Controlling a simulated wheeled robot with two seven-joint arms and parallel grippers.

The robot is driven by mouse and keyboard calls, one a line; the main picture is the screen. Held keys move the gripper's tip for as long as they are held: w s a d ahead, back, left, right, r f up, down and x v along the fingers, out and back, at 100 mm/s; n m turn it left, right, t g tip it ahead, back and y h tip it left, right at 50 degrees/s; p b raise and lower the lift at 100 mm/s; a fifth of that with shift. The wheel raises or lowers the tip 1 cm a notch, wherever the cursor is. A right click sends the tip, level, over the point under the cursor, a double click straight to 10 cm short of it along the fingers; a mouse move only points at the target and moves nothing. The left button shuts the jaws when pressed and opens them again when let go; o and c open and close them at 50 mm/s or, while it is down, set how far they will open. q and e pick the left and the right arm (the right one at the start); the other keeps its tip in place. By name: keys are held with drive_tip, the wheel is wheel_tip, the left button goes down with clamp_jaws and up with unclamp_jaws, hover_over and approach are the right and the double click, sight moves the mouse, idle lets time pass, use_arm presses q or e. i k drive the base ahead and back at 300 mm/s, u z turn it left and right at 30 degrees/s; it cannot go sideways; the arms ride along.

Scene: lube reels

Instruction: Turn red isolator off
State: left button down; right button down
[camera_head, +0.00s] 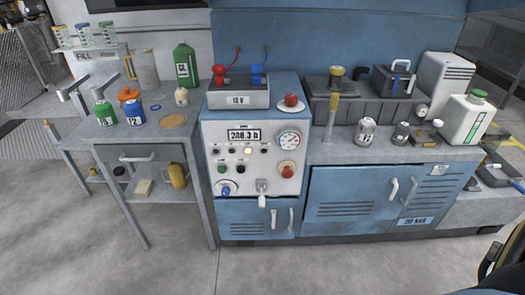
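Several red parts show in the head view, and I cannot tell for certain which is the isolator. A red fitting (219,73) stands on the left of the grey 12 V box (238,99), with a thin red cable rising from it. A blue fitting (256,74) stands beside it on the same box. A red round knob (287,171) sits on the front panel, below the dial gauge. A red domed part (291,100) rests on a white disc right of the box. Neither of my grippers is in view.
The blue cabinet panel (256,155) carries a display, small buttons, a blue knob (226,190) and a grey lever (262,193). Bottles and cans stand on the left bench (150,120); metal cans and a white jug (465,119) stand right. The floor in front is clear.

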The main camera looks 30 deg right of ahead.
sight(291, 100)
drive_tip(key=z, duration=1.25)
